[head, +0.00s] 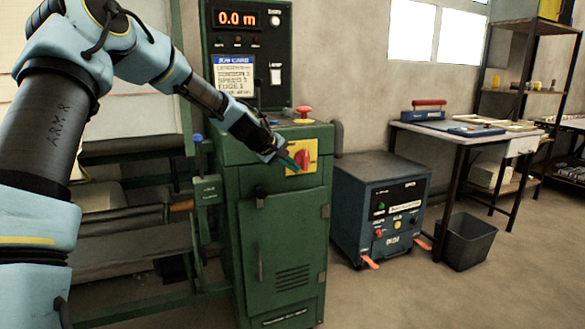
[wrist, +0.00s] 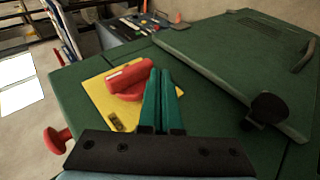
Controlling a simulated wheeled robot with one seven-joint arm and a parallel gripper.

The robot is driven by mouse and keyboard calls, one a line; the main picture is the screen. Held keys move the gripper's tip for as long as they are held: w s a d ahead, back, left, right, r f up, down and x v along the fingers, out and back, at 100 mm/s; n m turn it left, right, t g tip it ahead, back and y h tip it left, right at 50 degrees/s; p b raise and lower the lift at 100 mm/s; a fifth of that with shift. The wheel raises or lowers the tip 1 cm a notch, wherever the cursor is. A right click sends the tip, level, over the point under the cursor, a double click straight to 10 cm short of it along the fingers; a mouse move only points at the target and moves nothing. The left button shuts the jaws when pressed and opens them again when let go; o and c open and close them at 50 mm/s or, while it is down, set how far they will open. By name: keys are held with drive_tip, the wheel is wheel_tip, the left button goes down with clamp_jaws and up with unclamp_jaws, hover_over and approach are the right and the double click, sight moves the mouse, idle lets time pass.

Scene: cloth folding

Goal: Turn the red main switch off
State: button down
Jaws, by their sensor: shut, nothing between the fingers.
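The red main switch (head: 302,159) is a rotary knob on a yellow plate (head: 293,170) on the front of the green cabinet (head: 262,228). In the wrist view the red knob (wrist: 129,80) lies just left of the fingers, with the yellow plate (wrist: 97,92) around it. My gripper (head: 292,163) has teal fingers, shut and empty, at the switch's left side in the head view. In the wrist view the fingertips (wrist: 161,74) are beside the knob; whether they touch it I cannot tell. The fingers hide part of the plate.
A red mushroom button (head: 304,114) stands on the cabinet top. A display panel (head: 248,45) rises behind it. The cabinet door has a dark handle (head: 260,262). A blue machine (head: 380,205), a bin (head: 466,241) and a workbench (head: 470,137) stand to the right.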

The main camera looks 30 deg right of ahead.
drive_tip(key=shift+d+f+b, duration=0.25)
drive_tip(key=shift+f+b, duration=0.1)
drive_tip(key=shift+f, duration=0.25)
idle(0.6)
